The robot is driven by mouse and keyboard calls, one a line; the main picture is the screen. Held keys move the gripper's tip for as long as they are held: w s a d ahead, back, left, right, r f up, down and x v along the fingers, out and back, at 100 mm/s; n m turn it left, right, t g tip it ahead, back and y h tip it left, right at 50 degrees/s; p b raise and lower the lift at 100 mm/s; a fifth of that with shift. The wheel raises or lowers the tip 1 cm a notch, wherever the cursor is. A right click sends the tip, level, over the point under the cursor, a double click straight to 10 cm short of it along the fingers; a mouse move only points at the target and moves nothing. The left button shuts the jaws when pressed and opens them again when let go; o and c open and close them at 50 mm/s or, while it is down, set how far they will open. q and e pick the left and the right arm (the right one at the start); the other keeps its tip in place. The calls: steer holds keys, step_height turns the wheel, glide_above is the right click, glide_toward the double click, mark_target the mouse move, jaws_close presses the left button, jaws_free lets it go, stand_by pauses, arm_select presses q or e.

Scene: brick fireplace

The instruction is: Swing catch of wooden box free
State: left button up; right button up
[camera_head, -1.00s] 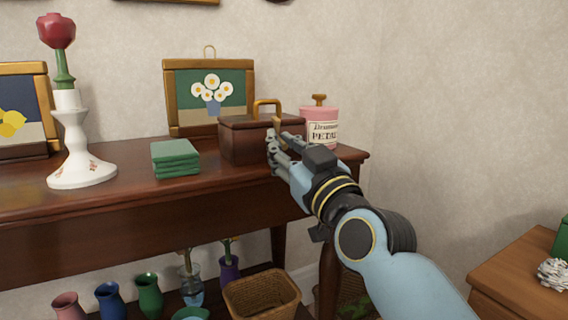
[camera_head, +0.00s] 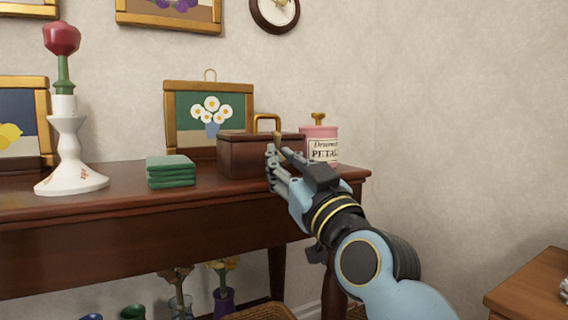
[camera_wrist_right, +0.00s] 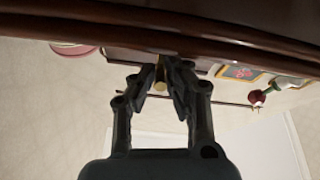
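The dark brown wooden box (camera_head: 232,157) with a brass handle (camera_head: 267,122) on its lid stands on the dark table. Its small brass-brown catch (camera_head: 279,143) is at the front, partly hidden by my right gripper (camera_head: 273,160). In the right wrist view the gripper (camera_wrist_right: 165,72) has its fingertips drawn close together with the brass catch (camera_wrist_right: 160,78) between them. They appear shut on it, though the exact contact is hard to see. The lid looks closed. My left gripper is not in view.
A pink lidded jar (camera_head: 322,144) stands right of the box, behind my gripper. Green stacked cloths or coasters (camera_head: 171,171) lie to its left, and a white vase (camera_head: 70,165) stands farther left. The table edge (camera_head: 130,212) runs below.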

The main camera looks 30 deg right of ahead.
mark_target(283, 157)
steer(key=o, duration=0.4)
steer(key=shift+a+f, duration=0.1)
step_height(283, 157, up, 10)
stand_by(0.3)
